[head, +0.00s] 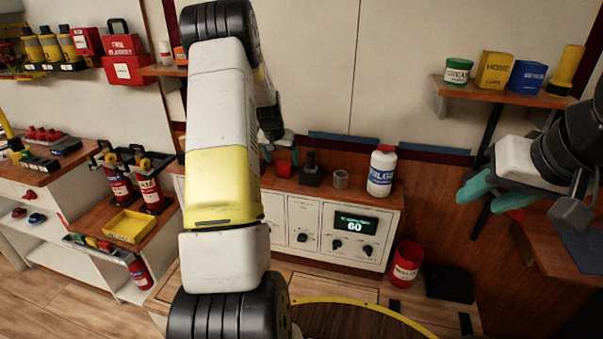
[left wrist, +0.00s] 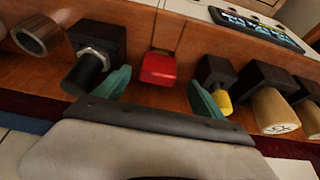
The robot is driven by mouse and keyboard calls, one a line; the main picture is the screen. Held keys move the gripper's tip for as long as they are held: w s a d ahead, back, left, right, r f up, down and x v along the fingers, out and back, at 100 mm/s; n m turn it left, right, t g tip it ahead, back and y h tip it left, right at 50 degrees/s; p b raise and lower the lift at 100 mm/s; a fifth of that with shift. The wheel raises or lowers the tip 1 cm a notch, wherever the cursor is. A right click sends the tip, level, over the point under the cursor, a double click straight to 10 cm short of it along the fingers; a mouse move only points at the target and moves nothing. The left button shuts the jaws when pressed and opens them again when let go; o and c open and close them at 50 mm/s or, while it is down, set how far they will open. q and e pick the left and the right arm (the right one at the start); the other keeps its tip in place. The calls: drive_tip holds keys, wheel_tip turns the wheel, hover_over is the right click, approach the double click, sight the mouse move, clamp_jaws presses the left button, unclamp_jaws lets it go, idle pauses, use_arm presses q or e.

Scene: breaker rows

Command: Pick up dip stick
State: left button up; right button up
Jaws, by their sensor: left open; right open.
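I cannot single out a dip stick by name in these views. In the left wrist view a small red block-like piece (left wrist: 162,68) lies on the wooden ledge between my left gripper's fingers (left wrist: 160,92); it does not clearly touch either. It also shows red in the head view (head: 284,168), partly behind my arm. My left gripper in the head view (head: 281,149) is open at the ledge, largely hidden by my own arm. My right gripper (head: 492,194) is open and empty in front of the right wall, below the shelf.
A black fitting (left wrist: 95,45), a metal ring (left wrist: 38,35) and a black piece with a yellow tip (left wrist: 222,100) stand close to my left fingers. A white bottle (head: 382,171) stands further right on the ledge. A red bucket (head: 405,265) is on the floor.

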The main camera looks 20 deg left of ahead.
sight(284, 163)
use_arm(q)
drive_tip(key=x, duration=0.4)
drive_tip(key=shift+w+d+f, duration=0.1)
drive_tip(key=shift+w+f, duration=0.1)
drive_tip(key=shift+w, duration=0.1)
clamp_jaws()
